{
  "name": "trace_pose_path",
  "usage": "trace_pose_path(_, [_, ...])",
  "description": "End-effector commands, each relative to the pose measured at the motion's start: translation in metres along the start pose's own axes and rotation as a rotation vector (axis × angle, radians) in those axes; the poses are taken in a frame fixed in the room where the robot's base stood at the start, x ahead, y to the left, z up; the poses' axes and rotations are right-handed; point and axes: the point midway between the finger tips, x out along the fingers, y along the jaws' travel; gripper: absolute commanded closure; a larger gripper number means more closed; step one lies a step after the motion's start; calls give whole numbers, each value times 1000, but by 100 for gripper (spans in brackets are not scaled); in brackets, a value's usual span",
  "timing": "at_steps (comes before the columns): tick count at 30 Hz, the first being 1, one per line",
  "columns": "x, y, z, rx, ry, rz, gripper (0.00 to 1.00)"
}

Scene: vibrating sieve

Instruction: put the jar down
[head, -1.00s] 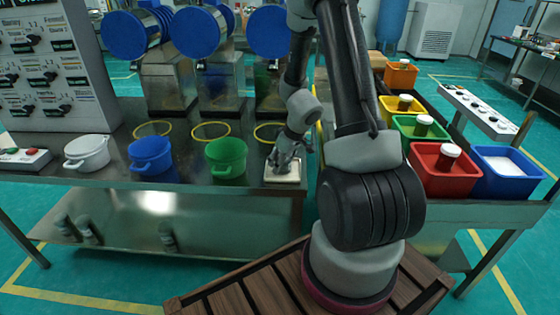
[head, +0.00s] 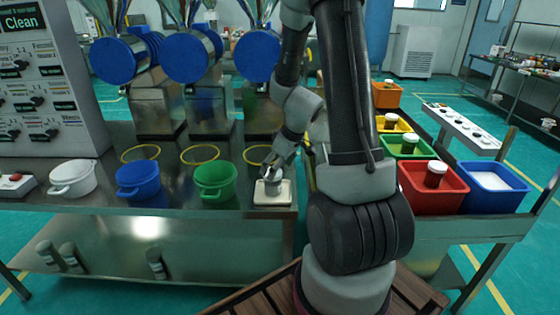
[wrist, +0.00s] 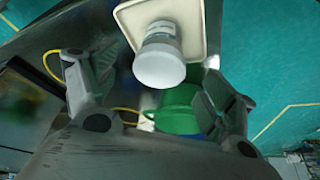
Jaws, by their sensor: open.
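The jar (head: 273,186), grey with a white lid, stands upright on a small cream square pad (head: 284,199) at the table's front right corner. In the wrist view the jar (wrist: 160,62) stands on the pad (wrist: 199,18), its white lid towards the camera. My gripper (head: 274,169) is just above the jar in the head view. In the wrist view its fingers (wrist: 145,72) are spread wide, with the jar between and beyond them and a visible gap on each side. My fingertips are hard to make out in the head view.
A green pot (head: 215,182) stands left of the pad, then a blue pot (head: 138,182) and a white pot (head: 72,179). Machines with blue round fronts (head: 193,57) stand behind. Red (head: 432,203) and blue (head: 493,198) bins are to the right.

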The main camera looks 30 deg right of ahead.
Motion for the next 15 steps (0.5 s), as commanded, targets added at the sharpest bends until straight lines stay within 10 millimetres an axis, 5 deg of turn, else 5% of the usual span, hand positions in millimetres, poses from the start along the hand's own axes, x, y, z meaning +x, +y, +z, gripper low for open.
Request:
trace_pose_path(10, [-48, -7, -5, 4, 8, -4, 16])
trace_pose_path(15, [-111, -46, -19, 37, 27, -27, 16])
